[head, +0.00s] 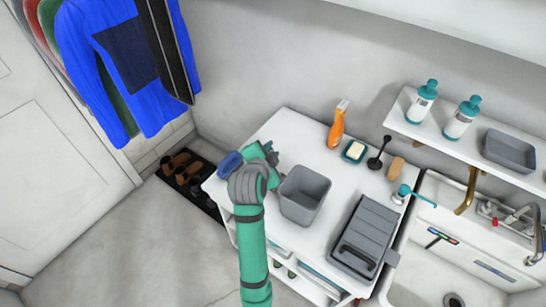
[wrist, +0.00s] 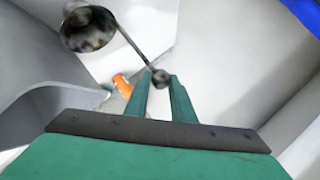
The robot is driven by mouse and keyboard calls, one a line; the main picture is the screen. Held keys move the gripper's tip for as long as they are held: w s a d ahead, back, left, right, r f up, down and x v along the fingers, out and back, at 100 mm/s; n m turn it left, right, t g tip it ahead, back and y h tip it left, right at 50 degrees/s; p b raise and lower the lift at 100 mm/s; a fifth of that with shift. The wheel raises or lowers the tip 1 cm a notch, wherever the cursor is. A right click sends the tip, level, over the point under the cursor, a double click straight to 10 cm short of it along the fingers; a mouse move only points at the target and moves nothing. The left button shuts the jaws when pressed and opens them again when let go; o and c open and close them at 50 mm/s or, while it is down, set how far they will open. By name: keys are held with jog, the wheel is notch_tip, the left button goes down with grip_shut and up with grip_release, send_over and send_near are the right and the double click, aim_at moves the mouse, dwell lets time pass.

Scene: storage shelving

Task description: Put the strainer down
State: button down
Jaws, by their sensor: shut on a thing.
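My gripper (head: 267,150) is over the left part of the white counter, left of and behind the grey bin. In the wrist view my gripper (wrist: 161,82) is shut on the strainer (wrist: 88,30). The strainer has a shiny dark round bowl and a thin straight handle. The handle runs from the bowl at the upper left down to the fingertips, where a small dark round part also shows. I cannot make out the strainer in the head view.
The counter (head: 285,122) bears a grey bin (head: 304,207), an orange spray bottle (head: 337,125), a soap dish (head: 354,151), a black-handled tool (head: 377,160) and a grey lidded box (head: 365,240). A blue object (head: 230,163) is left of my gripper. The counter's back middle has some free room.

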jog(key=shift+s+d+f, duration=0.15)
jog(key=shift+d+f, duration=0.05)
jog(key=shift+f, duration=0.45)
jog(key=shift+s+d+f, duration=0.1)
jog(key=shift+d+f, duration=0.05)
jog(key=shift+f, duration=0.6)
jog(key=c, duration=1.5)
grip_release()
jog(key=v, duration=1.2)
jog(key=shift+a, duration=0.1)
